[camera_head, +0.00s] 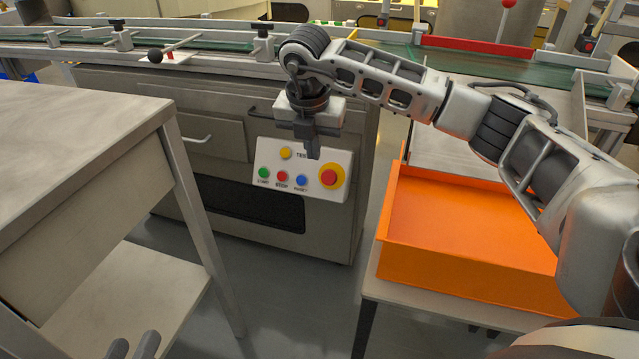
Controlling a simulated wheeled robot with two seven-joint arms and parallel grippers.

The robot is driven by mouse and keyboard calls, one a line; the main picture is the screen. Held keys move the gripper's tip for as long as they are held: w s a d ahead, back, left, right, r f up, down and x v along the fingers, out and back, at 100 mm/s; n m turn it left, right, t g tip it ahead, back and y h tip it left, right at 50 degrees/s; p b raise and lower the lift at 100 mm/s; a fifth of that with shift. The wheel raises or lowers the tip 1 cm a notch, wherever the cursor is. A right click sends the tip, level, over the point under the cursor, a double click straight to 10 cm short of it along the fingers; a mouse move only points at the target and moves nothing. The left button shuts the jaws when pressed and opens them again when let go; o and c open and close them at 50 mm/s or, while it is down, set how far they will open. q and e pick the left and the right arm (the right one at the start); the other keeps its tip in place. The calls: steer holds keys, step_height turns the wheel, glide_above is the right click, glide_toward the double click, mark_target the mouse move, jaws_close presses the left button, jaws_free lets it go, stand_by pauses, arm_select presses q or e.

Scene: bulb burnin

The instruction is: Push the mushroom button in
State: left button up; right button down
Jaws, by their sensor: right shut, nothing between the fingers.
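The mushroom button (329,178) is a red round head on a yellow disc, at the right end of a white control panel (312,192) on the front of a grey cabinet. My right gripper (314,155) points down, shut and empty, with its tips just above and left of the button in the head view. A gap shows between tips and button in the picture; I cannot tell how far they stand out from the panel. My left gripper (133,346) shows only as two dark fingertips at the bottom edge, spread apart with nothing between them.
The panel also has yellow (285,153), green (263,173), small red (282,176) and blue (301,180) buttons. An orange bin (455,255) stands on a table at right. A grey bench (75,150) fills the left. A conveyor (210,45) runs behind.

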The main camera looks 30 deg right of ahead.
mark_target(327, 183)
steer(key=shift+d+r, duration=0.35)
steer(key=shift+d, duration=0.3)
steer(key=shift+f, duration=0.1)
